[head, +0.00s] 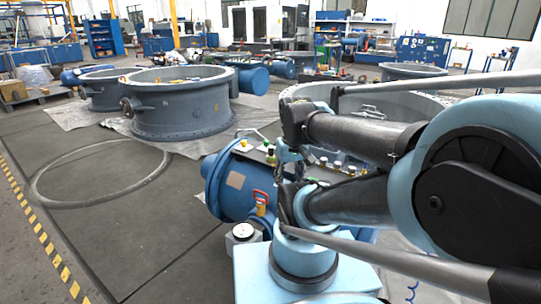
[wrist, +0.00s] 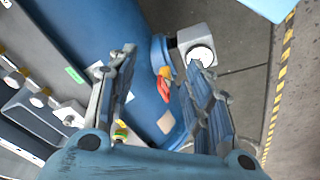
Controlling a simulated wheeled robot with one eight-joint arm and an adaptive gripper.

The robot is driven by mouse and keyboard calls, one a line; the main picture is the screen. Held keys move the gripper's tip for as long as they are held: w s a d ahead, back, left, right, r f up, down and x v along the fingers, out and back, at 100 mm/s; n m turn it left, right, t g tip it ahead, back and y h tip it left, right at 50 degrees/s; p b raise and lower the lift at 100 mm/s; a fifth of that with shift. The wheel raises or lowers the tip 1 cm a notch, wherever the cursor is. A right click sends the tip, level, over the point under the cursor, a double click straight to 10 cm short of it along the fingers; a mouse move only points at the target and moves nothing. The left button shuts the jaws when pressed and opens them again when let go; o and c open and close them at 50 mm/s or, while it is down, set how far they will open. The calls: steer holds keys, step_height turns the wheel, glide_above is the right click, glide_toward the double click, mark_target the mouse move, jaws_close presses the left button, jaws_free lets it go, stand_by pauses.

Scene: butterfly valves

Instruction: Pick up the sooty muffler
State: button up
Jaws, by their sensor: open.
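I cannot single out a sooty muffler with certainty. Several small fittings (head: 323,161) with pale and yellow tops stand in a row beside my arm in the head view. Similar pale-tipped fittings (wrist: 39,98) line the left of the wrist view. My gripper (wrist: 160,65) has its two fingers spread wide, with nothing held between them. It points down over a blue cylinder (wrist: 85,35), and an orange-and-red handled part (wrist: 164,85) shows beyond the gap. In the head view my gripper (head: 289,158) is small and dark, close to the fittings, and partly lost against them.
A white-faced gauge on a grey block (wrist: 201,52) sits beside the blue cylinder's flange; the gauge also shows in the head view (head: 243,232). Large blue-grey valve rings (head: 180,100) stand behind. The floor at left (head: 110,220) is mostly clear, with a yellow-black stripe.

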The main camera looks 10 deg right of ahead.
steer(key=w+r+n, duration=0.6)
steer(key=w+r, duration=0.1)
steer(key=w, duration=0.1)
step_height(320, 180, up, 3)
steer(key=n+g, duration=0.2)
steer(key=n, duration=1.4)
glide_above(271, 147)
steer(key=s, duration=0.1)
steer(key=f, duration=1.2)
steer(key=shift+a, duration=0.2)
steer(key=shift+w+d+f, duration=0.1)
steer(key=shift+w+f, duration=0.1)
steer(key=shift+f, duration=0.8)
steer(key=shift+w+f, duration=0.15)
steer(key=shift+f, duration=1.45)
steer(key=c, duration=1.1)
